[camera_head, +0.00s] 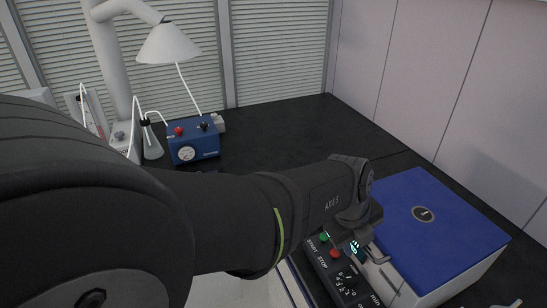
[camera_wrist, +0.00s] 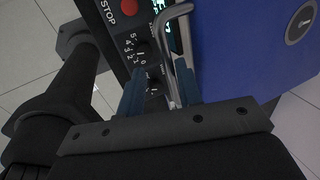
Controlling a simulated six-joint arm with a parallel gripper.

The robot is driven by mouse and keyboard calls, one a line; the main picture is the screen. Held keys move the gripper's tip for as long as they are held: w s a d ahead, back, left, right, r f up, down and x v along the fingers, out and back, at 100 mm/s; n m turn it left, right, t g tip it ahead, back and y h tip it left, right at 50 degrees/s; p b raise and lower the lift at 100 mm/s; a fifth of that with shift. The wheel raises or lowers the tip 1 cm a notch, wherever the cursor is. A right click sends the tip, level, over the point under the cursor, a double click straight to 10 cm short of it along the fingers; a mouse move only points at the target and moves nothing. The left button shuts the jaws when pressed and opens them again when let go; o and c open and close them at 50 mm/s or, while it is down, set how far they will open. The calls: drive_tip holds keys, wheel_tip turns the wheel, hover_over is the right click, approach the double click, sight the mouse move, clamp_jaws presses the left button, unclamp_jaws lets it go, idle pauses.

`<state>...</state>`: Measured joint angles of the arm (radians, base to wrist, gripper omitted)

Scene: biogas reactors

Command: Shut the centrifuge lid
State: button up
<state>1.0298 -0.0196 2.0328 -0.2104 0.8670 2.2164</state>
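The centrifuge has a white body (camera_head: 463,283) and a flat blue lid (camera_head: 440,225) with a round dark emblem. The lid lies down over the body in the head view; whether it is fully seated I cannot tell. The lid also fills the right of the wrist view (camera_wrist: 235,50). A bent metal handle (camera_wrist: 171,55) stands at the lid's front edge. My gripper (camera_wrist: 160,70) is open, its two blue-grey fingers apart, with the handle between them, nearer the right finger. Contact is unclear. In the head view my gripper (camera_head: 366,238) is at the lid's front left, partly hidden by my wrist.
A black control panel (camera_head: 342,272) with green and red buttons and a dial lies just below my gripper. A blue pump box (camera_head: 192,142) with a gauge, a flask (camera_head: 151,140) and a white lamp-like hood (camera_head: 168,45) stand at the back left. The dark bench behind is clear.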

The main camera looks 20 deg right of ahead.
drive_tip(key=shift+r, duration=0.1)
drive_tip(key=v, duration=1.7)
drive_tip(key=x, duration=1.6)
drive_tip(key=shift+d+f, duration=0.25)
drive_tip(key=shift+f, duration=0.1)
drive_tip(key=shift+a, duration=0.15)
